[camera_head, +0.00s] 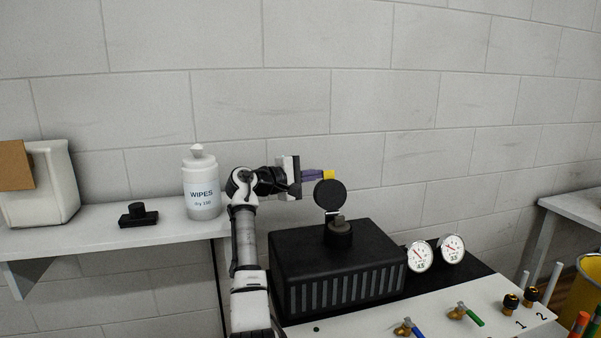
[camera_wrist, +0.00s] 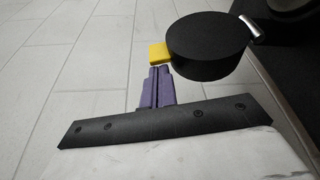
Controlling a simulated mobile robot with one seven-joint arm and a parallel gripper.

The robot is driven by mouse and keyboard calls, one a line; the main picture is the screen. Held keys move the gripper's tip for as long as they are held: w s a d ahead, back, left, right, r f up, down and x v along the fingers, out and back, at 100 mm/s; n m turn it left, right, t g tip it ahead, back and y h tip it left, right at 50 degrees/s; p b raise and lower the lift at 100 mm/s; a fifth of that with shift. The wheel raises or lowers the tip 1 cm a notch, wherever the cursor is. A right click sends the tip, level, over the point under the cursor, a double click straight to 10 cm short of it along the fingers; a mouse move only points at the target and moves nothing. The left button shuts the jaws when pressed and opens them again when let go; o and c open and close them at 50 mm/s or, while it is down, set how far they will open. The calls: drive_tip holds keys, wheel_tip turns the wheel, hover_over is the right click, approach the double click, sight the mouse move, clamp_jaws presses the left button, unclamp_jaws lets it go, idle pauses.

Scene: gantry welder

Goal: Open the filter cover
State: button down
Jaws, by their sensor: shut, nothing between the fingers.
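The filter cover (camera_head: 330,195) is a round black disc that stands raised, roughly upright, above a dark round neck (camera_head: 338,236) on a black ribbed box. A yellow tab (camera_head: 329,174) sits on the cover's upper edge. In the wrist view the cover (camera_wrist: 207,47) shows large, with its yellow tab (camera_wrist: 160,54) on the left and a silver hinge piece (camera_wrist: 252,28) on the right. My gripper (camera_head: 322,174) has purple fingers, shut and empty. Its fingertips also show in the wrist view (camera_wrist: 159,69), right at the tab; I cannot tell whether they touch.
The black box (camera_head: 340,270) stands below my gripper. Two gauges (camera_head: 436,253) and several valves (camera_head: 465,314) are to its right. A wipes bottle (camera_head: 202,185) and a small black part (camera_head: 138,214) are on the left shelf. The wall is close behind.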

drive_tip(key=shift+w+d+f, duration=0.1)
drive_tip(key=shift+w+d, duration=0.25)
drive_tip(key=shift+d, duration=0.1)
drive_tip(key=shift+s+d+m+b, duration=0.15)
drive_tip(key=shift+s+m+b, duration=0.3)
drive_tip(key=shift+b, duration=0.1)
drive_tip(key=shift+s+d+r+m+t+h+b, duration=0.15)
drive_tip(key=shift+s+r+m+h+b, duration=0.15)
drive_tip(key=shift+s+m+b, duration=0.45)
drive_tip(key=shift+s+d+r+m+t+h+b, duration=0.15)
drive_tip(key=shift+s+r+m+h+b, duration=0.15)
drive_tip(key=shift+s+m+b, duration=0.35)
drive_tip(key=shift+a, duration=0.1)
drive_tip(key=shift+s+a+f, duration=0.1)
